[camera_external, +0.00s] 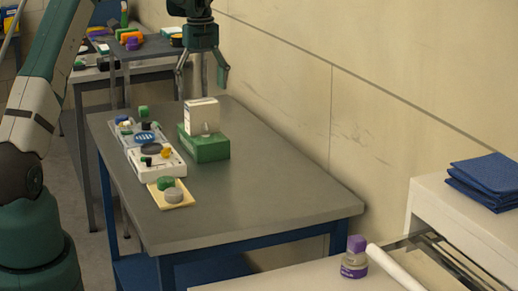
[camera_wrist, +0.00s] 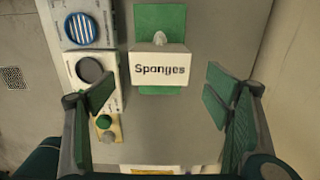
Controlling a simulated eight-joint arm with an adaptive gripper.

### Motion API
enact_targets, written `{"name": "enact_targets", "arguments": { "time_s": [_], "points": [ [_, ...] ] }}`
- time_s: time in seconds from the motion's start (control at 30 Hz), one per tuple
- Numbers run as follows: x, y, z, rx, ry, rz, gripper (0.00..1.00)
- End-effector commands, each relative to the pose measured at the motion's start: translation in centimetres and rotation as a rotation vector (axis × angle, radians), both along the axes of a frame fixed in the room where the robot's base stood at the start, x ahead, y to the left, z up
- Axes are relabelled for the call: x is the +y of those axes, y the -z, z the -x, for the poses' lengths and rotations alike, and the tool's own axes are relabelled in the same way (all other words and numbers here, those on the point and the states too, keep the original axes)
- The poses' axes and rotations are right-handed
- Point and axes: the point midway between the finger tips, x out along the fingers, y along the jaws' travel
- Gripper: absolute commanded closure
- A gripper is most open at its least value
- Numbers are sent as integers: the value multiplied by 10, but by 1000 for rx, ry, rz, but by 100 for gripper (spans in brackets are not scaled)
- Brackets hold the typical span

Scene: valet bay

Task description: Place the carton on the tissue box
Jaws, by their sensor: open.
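The carton (camera_external: 202,116) is a white box, and the wrist view shows it labelled "Sponges" (camera_wrist: 161,70). It appears to rest on top of the green tissue box (camera_external: 206,148), near the middle of the grey table. In the wrist view the tissue box (camera_wrist: 160,18) shows beyond and below the carton, with a whitish tuft at the carton's far edge. My gripper (camera_external: 203,80) is open and empty above the carton, apart from it. In the wrist view its fingers (camera_wrist: 161,98) are spread wide, to the left and right of the carton.
Left of the tissue box stand white trays (camera_external: 160,163) with small round items, and a yellow board (camera_external: 170,194) with green and grey pieces. The table's front right is clear. A wall runs along the right. A purple-capped jar (camera_external: 355,257) stands in the foreground.

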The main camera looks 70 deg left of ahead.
Motion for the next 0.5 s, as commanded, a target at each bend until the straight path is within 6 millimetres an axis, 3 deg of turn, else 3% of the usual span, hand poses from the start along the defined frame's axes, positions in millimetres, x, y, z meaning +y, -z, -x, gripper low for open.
{"name": "enact_targets", "arguments": {
  "time_s": [0.2, 0.5],
  "points": [
    [0, -17, 0, 0, 0, 0, 22],
    [0, -20, 0, 0, 0, 0, 22]
  ]
}}
